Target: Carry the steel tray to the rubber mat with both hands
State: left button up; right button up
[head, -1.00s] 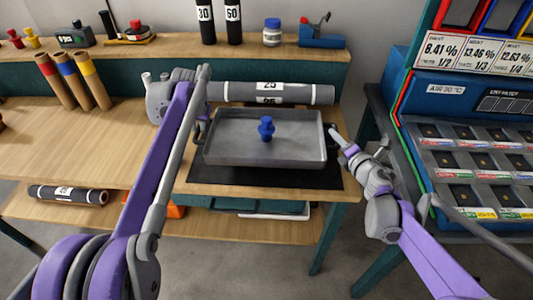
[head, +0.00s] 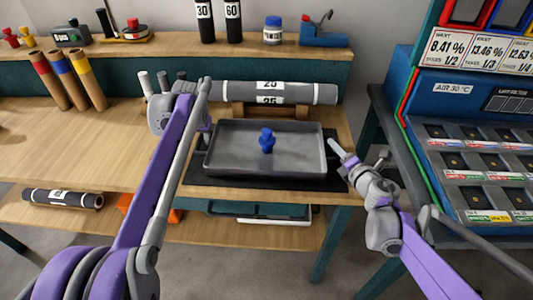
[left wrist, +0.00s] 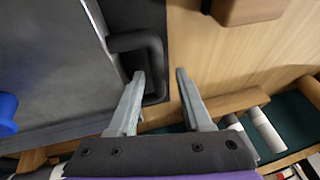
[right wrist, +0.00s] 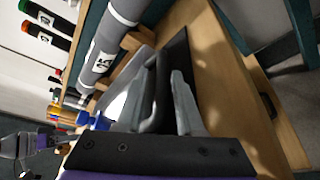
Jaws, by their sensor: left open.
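The steel tray (head: 225,160) is a shallow grey rectangle with a blue knobbed piece (head: 267,141) standing in it. It is over the black rubber mat (head: 300,185), seemingly resting on it; the contact is hidden. My left gripper (left wrist: 160,74) is open at the tray's left side. The tray's dark left handle (left wrist: 140,42) lies beside its left finger, not clasped. My right gripper (right wrist: 166,75) is at the tray's right end, with a dark handle-like part close to its fingers.
A grey roll (head: 225,91) lies behind the tray on wooden supports. The wooden bench (head: 80,140) is clear to the left, with coloured-band tubes (head: 65,78) behind. A blue machine (head: 440,120) stands close on the right.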

jog(key=shift+d, duration=0.1)
jog(key=shift+s+d, duration=0.1)
pick_arm(q)
jog(key=v, duration=0.8)
pick_arm(e)
jog(key=shift+v, duration=3.95)
